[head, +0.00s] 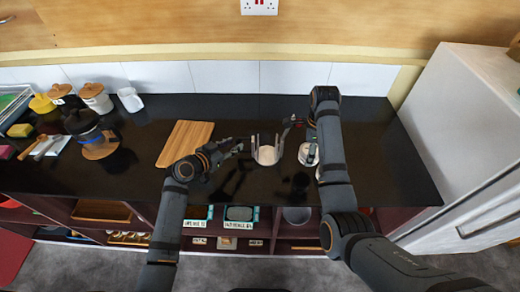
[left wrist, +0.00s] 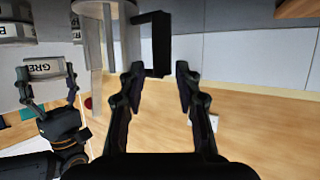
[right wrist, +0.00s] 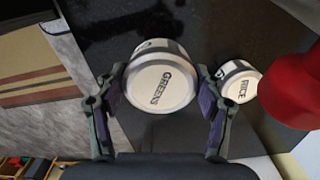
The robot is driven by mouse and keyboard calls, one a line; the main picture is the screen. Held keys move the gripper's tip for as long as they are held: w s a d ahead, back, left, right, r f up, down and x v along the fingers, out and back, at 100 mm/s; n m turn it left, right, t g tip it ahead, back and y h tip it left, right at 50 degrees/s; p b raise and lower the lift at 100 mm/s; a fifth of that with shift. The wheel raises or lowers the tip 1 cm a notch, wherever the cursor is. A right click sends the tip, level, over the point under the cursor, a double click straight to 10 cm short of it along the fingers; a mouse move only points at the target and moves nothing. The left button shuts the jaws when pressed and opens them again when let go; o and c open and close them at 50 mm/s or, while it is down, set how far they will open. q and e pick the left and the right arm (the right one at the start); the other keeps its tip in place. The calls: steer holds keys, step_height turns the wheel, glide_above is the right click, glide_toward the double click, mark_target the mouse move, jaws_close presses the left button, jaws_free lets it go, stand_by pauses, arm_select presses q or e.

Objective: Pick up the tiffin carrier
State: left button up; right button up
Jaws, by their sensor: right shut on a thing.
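The tiffin carrier's frame (head: 267,154), a pale round base with upright posts, stands on the black counter. My left gripper (head: 238,148) is close to its left side. In the left wrist view the left gripper (left wrist: 158,76) is open, with a black bar-like part (left wrist: 155,45) showing beyond its fingers. My right gripper (right wrist: 158,72) is shut on a white tin marked GREENS (right wrist: 160,88), which also shows in the left wrist view (left wrist: 45,68). A smaller-looking tin marked RICE (right wrist: 238,82) is beside it. My right arm partly hides this area in the head view.
A wooden board (head: 185,143) lies left of the carrier. Jars (head: 95,97), a coffee pot (head: 85,128) and wooden spoons (head: 35,143) crowd the left end. A white fridge (head: 460,130) bounds the right. A red thing (right wrist: 290,90) is close to the right wrist camera.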

mark_target(239, 142)
arm_select(q)
steer(key=x, duration=0.5)
steer(key=shift+w+a+f, duration=0.1)
steer(key=shift+f, duration=0.05)
steer(key=shift+s+a, duration=0.1)
steer(key=shift+s, duration=0.1)
steer(key=c, duration=0.4)
jaws_close()
